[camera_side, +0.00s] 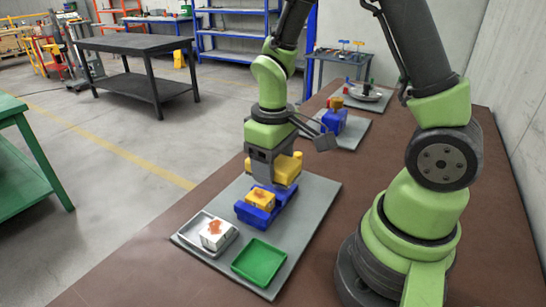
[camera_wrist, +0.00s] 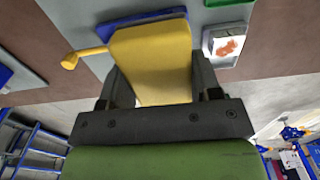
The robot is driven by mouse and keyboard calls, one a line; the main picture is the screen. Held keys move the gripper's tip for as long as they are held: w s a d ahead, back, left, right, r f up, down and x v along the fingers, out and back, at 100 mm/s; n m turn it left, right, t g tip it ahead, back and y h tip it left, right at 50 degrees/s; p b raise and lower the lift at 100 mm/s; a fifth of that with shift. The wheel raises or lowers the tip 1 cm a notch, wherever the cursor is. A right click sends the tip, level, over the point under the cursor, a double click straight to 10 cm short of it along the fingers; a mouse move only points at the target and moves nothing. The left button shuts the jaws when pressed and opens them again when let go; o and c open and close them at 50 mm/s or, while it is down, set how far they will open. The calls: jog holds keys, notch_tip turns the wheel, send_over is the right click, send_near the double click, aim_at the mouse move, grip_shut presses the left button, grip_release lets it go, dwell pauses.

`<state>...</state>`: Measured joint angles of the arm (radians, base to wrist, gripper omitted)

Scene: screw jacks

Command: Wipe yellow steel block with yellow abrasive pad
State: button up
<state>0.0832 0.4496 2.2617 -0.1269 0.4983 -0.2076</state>
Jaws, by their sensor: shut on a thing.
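My gripper (camera_side: 272,174) points down and is shut on the yellow abrasive pad (camera_side: 287,170). In the wrist view the pad (camera_wrist: 152,60) fills the space between the two fingers. The yellow steel block (camera_side: 260,199) has a rust-brown patch on top and sits in a blue vise (camera_side: 257,214). In the side view the pad is above and just behind the block; I cannot tell the exact gap. In the wrist view the pad hides the block, and only a blue edge of the vise (camera_wrist: 130,18) shows.
A grey tray (camera_side: 190,238) holds a white block (camera_side: 214,235) with a rust-brown patch. A green tray (camera_side: 259,262) beside it is empty. All stand on a grey plate (camera_side: 310,205). A yellow knob (camera_wrist: 70,60) sticks out left in the wrist view. Another blue fixture (camera_side: 333,122) stands farther back.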

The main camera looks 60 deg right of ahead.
aim_at(257, 195)
jog(key=shift+f, duration=2.75)
jog(key=shift+w+f, duration=0.35)
jog(key=shift+f, duration=0.2)
jog(key=shift+c, duration=0.4)
jog(key=shift+w+f, duration=0.15)
jog(key=shift+w, duration=0.6)
jog(key=shift+w+f, duration=0.1)
jog(key=shift+w, duration=1.75)
jog(key=shift+s, duration=3.1)
jog(key=shift+w+r, duration=0.1)
jog(key=shift+r, duration=4.05)
